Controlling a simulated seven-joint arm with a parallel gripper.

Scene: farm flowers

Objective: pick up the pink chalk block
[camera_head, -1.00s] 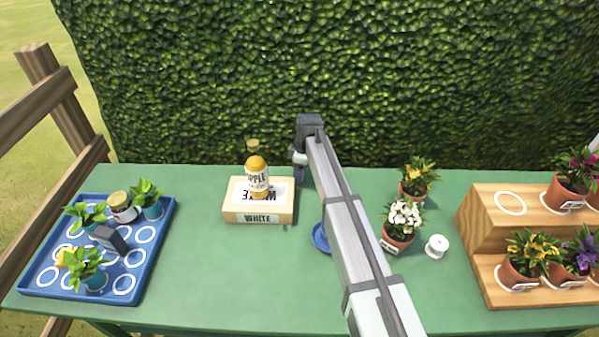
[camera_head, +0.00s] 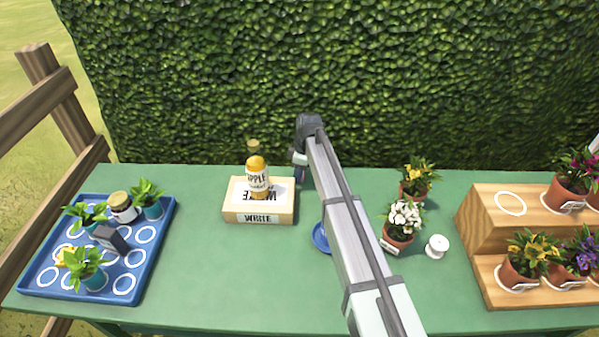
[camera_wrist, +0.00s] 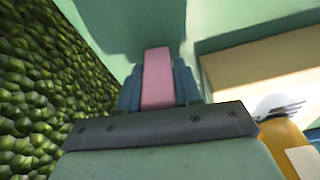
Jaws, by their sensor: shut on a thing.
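The pink chalk block (camera_wrist: 158,78) shows in the wrist view, upright in the picture between the two fingers of my gripper (camera_wrist: 158,88). My gripper is shut on it, with a finger against each side. In the head view my arm hides the chalk block and most of the gripper, which is at the back of the green table, right of the wooden block. I cannot tell whether the chalk block touches the table.
A blue tray (camera_head: 68,293) with seedlings stands left. A blue dish (camera_head: 320,238) is partly behind my arm. Flower pots (camera_head: 397,240), a white spool (camera_head: 437,246) and a wooden stand (camera_head: 480,240) are right.

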